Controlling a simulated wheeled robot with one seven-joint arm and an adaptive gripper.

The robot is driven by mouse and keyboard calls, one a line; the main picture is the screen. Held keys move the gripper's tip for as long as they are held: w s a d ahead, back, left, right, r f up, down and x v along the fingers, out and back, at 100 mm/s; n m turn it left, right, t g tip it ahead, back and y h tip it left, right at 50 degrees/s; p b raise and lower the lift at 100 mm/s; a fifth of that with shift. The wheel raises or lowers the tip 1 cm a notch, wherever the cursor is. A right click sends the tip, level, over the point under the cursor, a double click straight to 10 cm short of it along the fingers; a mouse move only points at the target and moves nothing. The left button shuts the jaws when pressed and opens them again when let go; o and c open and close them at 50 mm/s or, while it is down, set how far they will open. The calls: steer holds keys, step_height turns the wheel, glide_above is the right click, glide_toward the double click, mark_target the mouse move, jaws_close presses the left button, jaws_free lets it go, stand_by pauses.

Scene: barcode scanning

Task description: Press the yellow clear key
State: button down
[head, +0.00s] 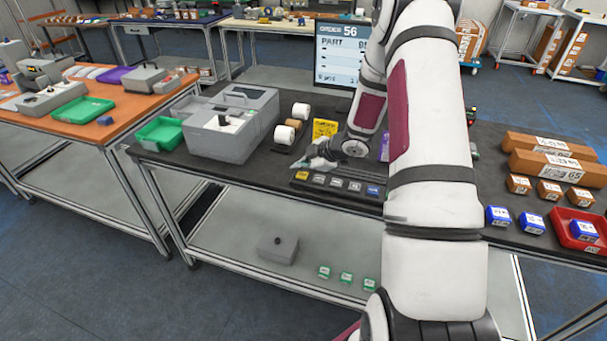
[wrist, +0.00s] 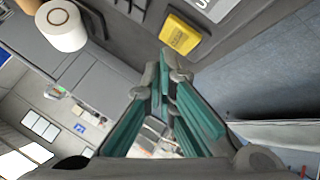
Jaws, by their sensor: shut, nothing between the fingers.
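The yellow clear key (head: 302,175) is the leftmost key on a dark key strip (head: 338,194) near the front edge of the black table. In the wrist view the yellow key (wrist: 181,34) shows beyond the fingertips, a little to the right. My gripper (head: 306,163) reaches left from my wrist, low above the table just behind the strip. In the wrist view my gripper (wrist: 168,66) has its fingertips together, with nothing between them. A visible gap separates the fingertips from the yellow key in that picture.
Several grey and blue keys (head: 336,182) continue the strip to the right. White rolls (head: 285,135), a grey machine (head: 232,125) and a green tray (head: 160,133) stand to the left. A yellow item (head: 325,128) stands behind my gripper. Boxes (head: 545,165) lie at the right.

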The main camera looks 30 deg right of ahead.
mark_target(301, 176)
steer(key=shift+r, duration=0.15)
steer(key=shift+r+p, duration=1.3)
steer(key=shift+r, duration=1.1)
